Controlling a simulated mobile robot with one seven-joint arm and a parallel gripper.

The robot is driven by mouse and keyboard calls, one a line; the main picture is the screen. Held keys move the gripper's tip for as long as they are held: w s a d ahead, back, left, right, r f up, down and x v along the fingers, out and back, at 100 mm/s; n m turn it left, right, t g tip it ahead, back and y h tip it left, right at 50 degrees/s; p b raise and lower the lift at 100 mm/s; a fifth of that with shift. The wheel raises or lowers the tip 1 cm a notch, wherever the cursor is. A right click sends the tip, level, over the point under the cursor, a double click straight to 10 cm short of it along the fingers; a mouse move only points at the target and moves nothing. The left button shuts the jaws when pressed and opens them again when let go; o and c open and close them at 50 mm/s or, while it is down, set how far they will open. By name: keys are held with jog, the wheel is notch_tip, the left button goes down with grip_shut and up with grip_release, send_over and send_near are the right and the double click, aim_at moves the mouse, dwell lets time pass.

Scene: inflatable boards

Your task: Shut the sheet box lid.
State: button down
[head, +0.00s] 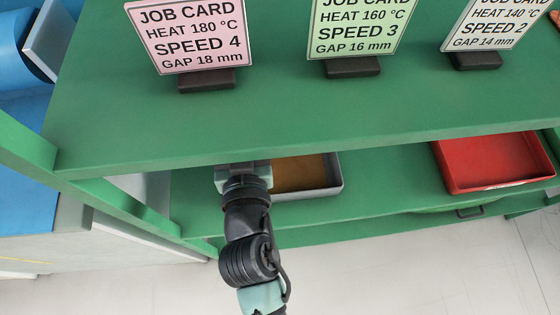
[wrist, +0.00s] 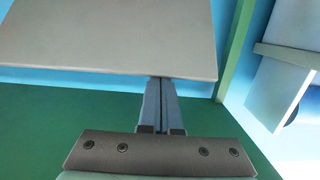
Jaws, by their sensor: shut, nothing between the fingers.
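In the wrist view, a flat grey panel (wrist: 110,35), which looks like the sheet box lid, spans the upper left, with its near edge facing me. My gripper (wrist: 160,82) is shut and empty, its fingertips at or just under that edge. I cannot tell whether they touch it. In the head view, my arm reaches under the green upper shelf, and its fingers are hidden there. A grey open box with a brown inside (head: 305,177) sits on the lower shelf just right of my wrist, partly covered by the upper shelf; I cannot tell if it is the sheet box.
A red tray (head: 492,163) sits on the lower shelf (head: 395,187) to the right. Several job cards stand on the upper shelf (head: 290,115), close above my arm. A green post (wrist: 237,50) stands right of the panel. The lower shelf between the two trays is clear.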

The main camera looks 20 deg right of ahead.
jog(key=shift+s+a+f+b, duration=0.15)
jog(key=shift+s+f+b, duration=0.35)
jog(key=shift+s+a+f+b, duration=0.2)
jog(key=shift+s+f+b, duration=0.55)
jog(key=shift+f+b, duration=0.4)
jog(key=shift+s+a+f+b, duration=0.2)
jog(key=shift+s+f+b, duration=0.6)
jog(key=shift+b, duration=0.6)
jog(key=shift+w, duration=0.1)
jog(key=shift+f, duration=0.2)
jog(key=v, duration=0.8)
jog(key=shift+r+b, duration=0.25)
jog(key=shift+b, duration=0.2)
dwell(0.4)
